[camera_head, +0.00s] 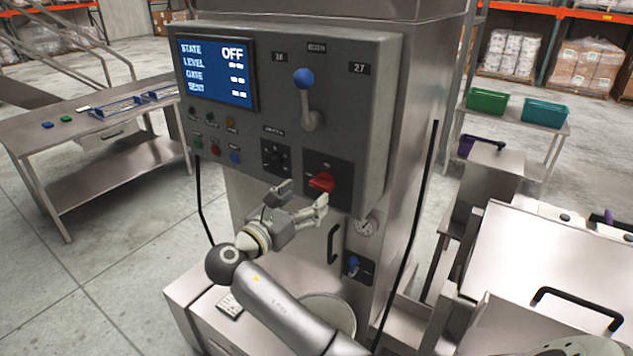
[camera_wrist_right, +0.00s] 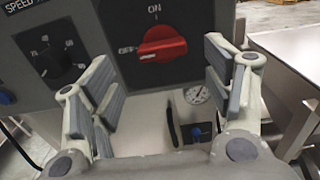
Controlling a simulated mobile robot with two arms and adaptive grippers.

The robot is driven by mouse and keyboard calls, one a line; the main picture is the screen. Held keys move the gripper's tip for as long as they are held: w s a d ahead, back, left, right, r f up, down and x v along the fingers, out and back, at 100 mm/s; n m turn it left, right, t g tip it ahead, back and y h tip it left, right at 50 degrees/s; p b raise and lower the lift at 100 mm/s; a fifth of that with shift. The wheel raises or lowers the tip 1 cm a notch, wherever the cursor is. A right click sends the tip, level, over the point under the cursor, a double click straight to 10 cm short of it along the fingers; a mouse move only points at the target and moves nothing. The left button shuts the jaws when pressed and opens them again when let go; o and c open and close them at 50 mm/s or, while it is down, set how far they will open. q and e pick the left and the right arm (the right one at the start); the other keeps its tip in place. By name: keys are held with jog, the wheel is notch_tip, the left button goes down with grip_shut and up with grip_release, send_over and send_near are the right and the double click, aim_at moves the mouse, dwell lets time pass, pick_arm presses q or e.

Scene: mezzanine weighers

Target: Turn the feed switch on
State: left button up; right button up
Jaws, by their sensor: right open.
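A red rotary switch (camera_head: 321,181) sits on a dark plate low on the right part of the grey control panel. In the right wrist view the red switch (camera_wrist_right: 162,44) has ON marked above it and OFF to its left. Its knob lies nearly level, one end toward OFF. My right gripper (camera_head: 304,194) is open and empty just in front of and below the switch. In the wrist view its fingers stand apart to the left and right of the switch, not visibly touching it. The panel screen (camera_head: 216,72) reads STATE OFF. My left gripper is not in view.
A black dial (camera_head: 275,157) is left of the switch, and a blue-knobbed lever (camera_head: 306,92) stands out above. Small buttons (camera_head: 213,143) sit further left. Below are a gauge (camera_head: 366,227), a black handle (camera_head: 333,244) and a blue-handled valve (camera_head: 353,265).

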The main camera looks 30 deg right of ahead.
aim_at(318, 188)
jog(key=x, duration=0.2)
jog(key=p+x, duration=0.1)
jog(key=x, duration=0.1)
jog(key=shift+s+d+r, duration=0.1)
jog(key=shift+d, duration=0.3)
jog(key=shift+w+d, duration=0.25)
jog(key=shift+d, duration=0.05)
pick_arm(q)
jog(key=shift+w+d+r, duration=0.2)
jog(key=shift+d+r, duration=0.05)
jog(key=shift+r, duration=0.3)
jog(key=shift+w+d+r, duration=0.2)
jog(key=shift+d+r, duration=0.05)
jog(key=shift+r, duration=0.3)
pick_arm(e)
jog(key=c, duration=1)
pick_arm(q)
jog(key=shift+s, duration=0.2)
